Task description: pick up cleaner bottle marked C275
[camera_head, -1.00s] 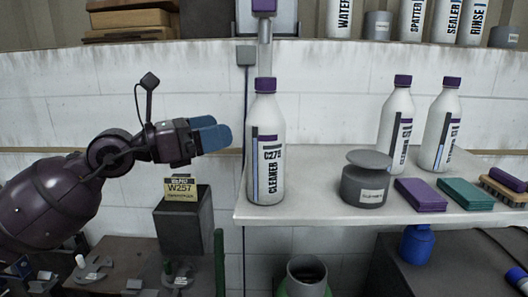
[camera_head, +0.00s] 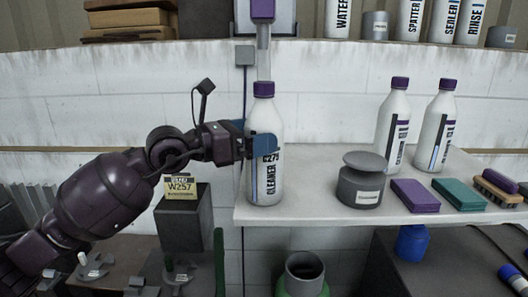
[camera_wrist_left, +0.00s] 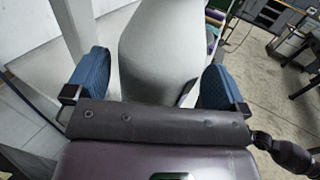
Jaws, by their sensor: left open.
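The cleaner bottle (camera_head: 265,183) stands upright near the left end of the white shelf. In the left wrist view the bottle (camera_wrist_left: 160,55) stands between the two blue fingers of my open left gripper (camera_wrist_left: 155,85), with visible gaps on both sides. My right gripper is not in view.
The white shelf (camera_head: 310,207) also holds a grey jar (camera_head: 362,185), two more purple-capped bottles (camera_head: 393,128) (camera_head: 436,130), a purple sponge (camera_head: 415,195), a teal sponge (camera_head: 458,194) and a brush (camera_head: 497,188). A grey box (camera_head: 184,225) with a W257 card stands left of the shelf.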

